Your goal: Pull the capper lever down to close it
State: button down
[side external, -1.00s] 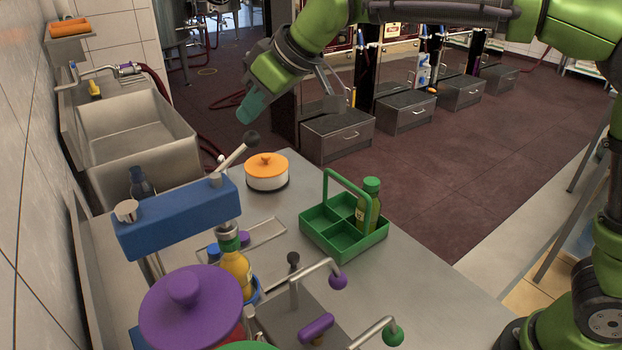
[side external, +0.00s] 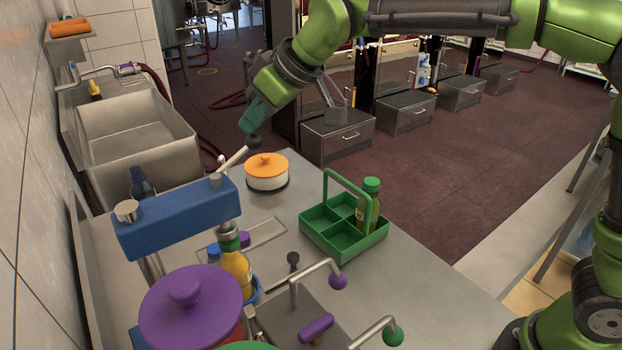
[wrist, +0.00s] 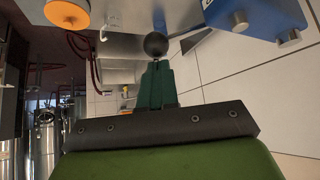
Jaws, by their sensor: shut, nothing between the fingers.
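The capper has a blue head (side external: 178,217). Its lever (side external: 233,159) is a grey rod that slants up to the right and ends in a black ball knob (side external: 254,141). The knob also shows in the wrist view (wrist: 155,44), just past my fingertips. My gripper (side external: 246,125), with teal fingers, is shut and empty. It is at the upper side of the knob and looks to be touching it, though the exact contact cannot be told. A bottle with yellow contents and a green neck (side external: 236,272) stands below the capper head.
A white pot with an orange lid (side external: 267,172) sits close to the lever. A green caddy (side external: 345,240) holds a green bottle (side external: 368,203). Purple-lidded and green-knobbed pumps stand in front. A sink (side external: 137,130) lies behind left. The counter right of the caddy is clear.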

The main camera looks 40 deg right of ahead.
jog(key=shift+d+f, duration=0.25)
jog(key=shift+f, duration=0.5)
jog(key=shift+d+f, duration=0.2)
jog(key=shift+f, duration=0.7)
jog(key=shift+d+f, duration=0.15)
jog(key=shift+f, duration=0.8)
